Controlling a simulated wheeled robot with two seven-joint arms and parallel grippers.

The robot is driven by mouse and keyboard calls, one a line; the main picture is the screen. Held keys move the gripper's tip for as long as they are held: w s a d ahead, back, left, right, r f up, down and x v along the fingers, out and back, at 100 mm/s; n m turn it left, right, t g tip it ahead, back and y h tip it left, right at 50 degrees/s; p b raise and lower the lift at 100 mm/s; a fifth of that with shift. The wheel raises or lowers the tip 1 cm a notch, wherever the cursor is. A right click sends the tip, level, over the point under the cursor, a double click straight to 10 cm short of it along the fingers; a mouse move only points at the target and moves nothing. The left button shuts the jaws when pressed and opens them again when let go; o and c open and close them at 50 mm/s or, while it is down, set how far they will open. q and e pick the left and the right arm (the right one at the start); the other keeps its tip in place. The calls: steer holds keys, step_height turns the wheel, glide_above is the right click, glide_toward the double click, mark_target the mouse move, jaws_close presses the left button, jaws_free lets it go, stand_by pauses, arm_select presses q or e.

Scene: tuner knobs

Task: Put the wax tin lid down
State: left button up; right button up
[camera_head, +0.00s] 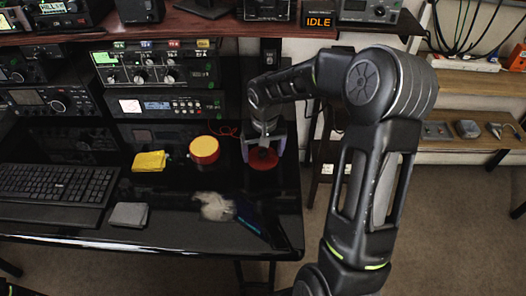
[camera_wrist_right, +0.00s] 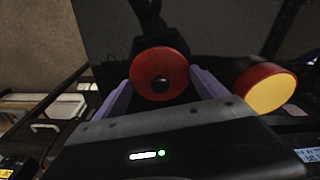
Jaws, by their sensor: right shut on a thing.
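The wax tin lid (camera_head: 263,160) is a red disc at the right part of the black desk. My right gripper (camera_head: 264,150) is over it, and its two purple fingers are shut on the lid. In the right wrist view the lid (camera_wrist_right: 159,74) sits between the fingertips and shows a dark round spot at its middle. The open wax tin (camera_head: 205,150), red with yellow wax, stands on the desk to the left of the lid. It also shows in the right wrist view (camera_wrist_right: 268,88). I cannot tell whether the lid touches the desk. My left gripper is not in view.
A yellow cloth (camera_head: 150,161) lies left of the tin. A grey block (camera_head: 129,214), a pale crumpled cloth (camera_head: 214,206) and a keyboard (camera_head: 58,185) lie nearer the front. Radio units (camera_head: 160,68) stand behind. The desk's right edge is close to the lid.

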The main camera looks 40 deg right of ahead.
mark_target(264, 162)
steer(key=shift+f, duration=0.2)
steer(key=o, duration=1.2)
steer(key=shift+o, duration=0.2)
steer(key=shift+r, duration=0.1)
steer(key=shift+r, duration=0.2)
step_height(264, 162, up, 12)
steer(key=s, duration=0.1)
steer(key=shift+s+a+f, duration=0.15)
steer(key=shift+a+f, duration=0.05)
steer(key=shift+a, duration=0.1)
steer(key=shift+s, duration=0.1)
